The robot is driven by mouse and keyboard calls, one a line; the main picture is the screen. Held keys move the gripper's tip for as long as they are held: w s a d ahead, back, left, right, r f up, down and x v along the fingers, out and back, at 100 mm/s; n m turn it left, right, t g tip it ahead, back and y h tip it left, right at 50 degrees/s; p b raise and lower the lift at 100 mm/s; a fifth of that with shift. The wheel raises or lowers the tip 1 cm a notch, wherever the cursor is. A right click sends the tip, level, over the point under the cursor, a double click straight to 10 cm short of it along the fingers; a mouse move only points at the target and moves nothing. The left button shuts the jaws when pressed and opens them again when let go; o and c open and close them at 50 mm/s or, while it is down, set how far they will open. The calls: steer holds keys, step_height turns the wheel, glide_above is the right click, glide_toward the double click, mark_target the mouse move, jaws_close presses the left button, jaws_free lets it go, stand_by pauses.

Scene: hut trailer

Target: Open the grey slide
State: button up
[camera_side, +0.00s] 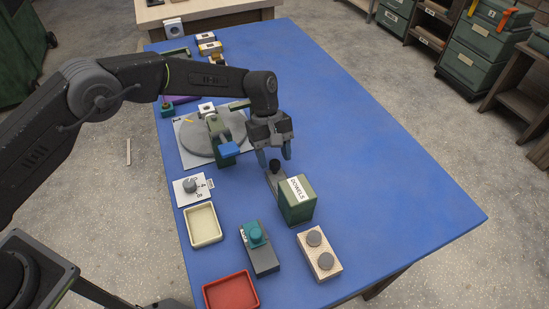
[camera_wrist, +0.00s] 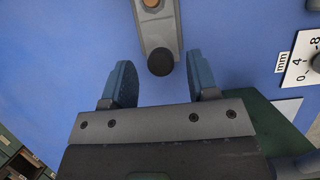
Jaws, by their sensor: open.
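A grey slide (camera_side: 271,181) with a round black knob (camera_side: 275,164) sticks out from the foot of a green box labelled DOWELS (camera_side: 298,203). In the wrist view the slide (camera_wrist: 158,32) runs down from the top edge, with a brown round piece (camera_wrist: 151,3) on it and the black knob (camera_wrist: 161,62) at its near end. My gripper (camera_side: 275,157) points down over the knob. Its two blue fingers stand apart, one on each side of the knob in the wrist view (camera_wrist: 160,78), with gaps between. I cannot tell the exact height of the fingertips over the table.
A round grey turntable (camera_side: 208,145) and a blue block (camera_side: 229,149) lie left of my gripper. A dial card (camera_side: 190,187), cream tray (camera_side: 203,240), red tray (camera_side: 231,306), teal-knobbed box (camera_side: 261,260) and two-knob block (camera_side: 320,267) stand in front. The blue table (camera_side: 380,170) is clear to the right.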

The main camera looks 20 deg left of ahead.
steer(key=v, duration=1.2)
steer(key=shift+r, duration=0.25)
steer(key=s+a+r+m+t+y, duration=0.1)
steer(key=s+a+r+m+t, duration=0.1)
steer(key=s+a+r, duration=0.6)
steer(key=s+a+r+m+t, duration=0.2)
steer(key=s+a+r+t, duration=0.15)
steer(key=a+r, duration=0.45)
steer(key=s+a+f+m+t+y, duration=0.1)
steer(key=s+a+m, duration=0.1)
steer(key=s, duration=0.8)
steer(key=s+a+f+m+t+y, duration=0.1)
steer(key=s+a+m+t, duration=0.1)
steer(key=s, duration=0.9)
steer(key=shift+a+f+m, duration=0.2)
steer(key=shift+a+m, duration=0.3)
steer(key=shift+a, duration=0.6)
